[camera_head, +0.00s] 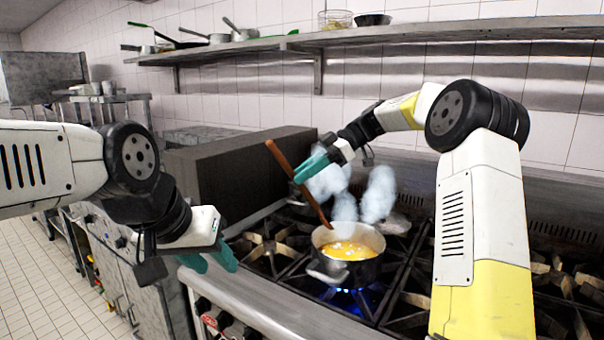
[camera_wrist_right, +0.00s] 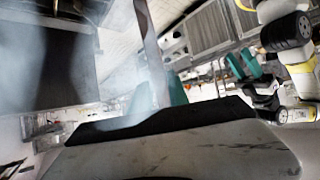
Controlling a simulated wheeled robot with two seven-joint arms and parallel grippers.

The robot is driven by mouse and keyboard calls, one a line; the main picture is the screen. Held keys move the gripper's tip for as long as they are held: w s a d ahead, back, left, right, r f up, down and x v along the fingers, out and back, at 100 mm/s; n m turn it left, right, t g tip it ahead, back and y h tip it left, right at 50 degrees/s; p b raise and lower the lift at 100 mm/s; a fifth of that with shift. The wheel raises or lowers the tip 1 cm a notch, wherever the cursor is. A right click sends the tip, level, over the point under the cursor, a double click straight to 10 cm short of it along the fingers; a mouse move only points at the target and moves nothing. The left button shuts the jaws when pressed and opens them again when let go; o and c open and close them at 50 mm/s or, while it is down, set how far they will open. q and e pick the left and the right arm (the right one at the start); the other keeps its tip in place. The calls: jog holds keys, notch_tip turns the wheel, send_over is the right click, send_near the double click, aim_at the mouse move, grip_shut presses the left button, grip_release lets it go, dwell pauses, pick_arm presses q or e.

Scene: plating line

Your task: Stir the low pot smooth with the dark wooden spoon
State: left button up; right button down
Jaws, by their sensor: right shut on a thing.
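The low pot (camera_head: 367,270) sits on a lit burner and holds a yellow mixture (camera_head: 348,250) with pale spots on top. The dark wooden spoon (camera_head: 316,207) leans to the upper left, its lower end reaching down into the pot at the left rim; its tip is hidden. My right gripper (camera_head: 312,167) is shut on the spoon's handle, above and left of the pot. In the right wrist view the handle (camera_wrist_right: 150,50) stands between the teal fingers (camera_wrist_right: 158,92). My left gripper (camera_head: 211,261) is open and empty, left of the pot by the stove's front edge.
Pale steam (camera_head: 377,195) rises over the pot and partly veils the back of the stove. Blue flame (camera_head: 357,297) shows beneath it. A dark block-like unit (camera_head: 240,175) stands left of the burners. A wall shelf (camera_head: 400,33) with pans and bowls runs above.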

jog(key=shift+w+d+f, duration=0.3)
jog(key=shift+d+f, duration=1)
jog(key=shift+f, duration=0.75)
jog(key=shift+w+d+f, duration=0.35)
jog(key=shift+d+f, duration=0.95)
jog(key=shift+f, duration=0.7)
jog(key=shift+w+d+f, duration=0.3)
jog(key=shift+d+f, duration=1)
jog(key=shift+f, duration=0.75)
